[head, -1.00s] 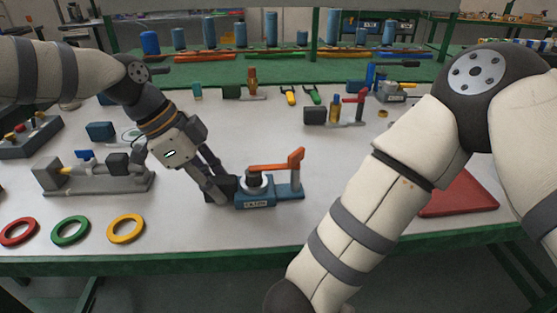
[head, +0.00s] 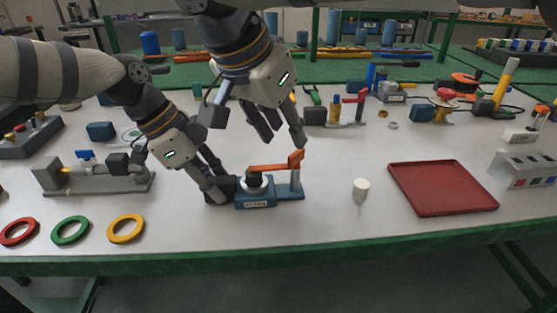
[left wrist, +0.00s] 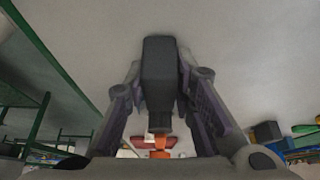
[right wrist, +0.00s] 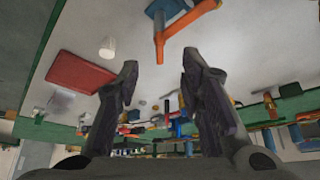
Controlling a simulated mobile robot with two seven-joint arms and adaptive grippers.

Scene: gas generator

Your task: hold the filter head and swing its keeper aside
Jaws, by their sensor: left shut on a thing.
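The filter unit has a blue base (head: 257,202) marked FILTER, with a pale round part and a black cap (head: 254,180). An orange keeper arm (head: 270,167) lies across above the cap, with an upright orange end (head: 296,158) at the right. A dark block (head: 222,187) sticks out at the unit's left. My left gripper (head: 212,188) is shut on this dark block, which fills its fingers in the left wrist view (left wrist: 158,75). My right gripper (head: 284,141) is open and empty, just above the keeper's upright end. The right wrist view shows the orange keeper (right wrist: 180,22) beyond its fingertips.
A white cylinder (head: 361,189) and a red tray (head: 440,209) stand to the right. A grey fixture (head: 100,178) and red, green and yellow rings lie to the left. A small stand with a red lever (head: 347,108) is behind. The table front is clear.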

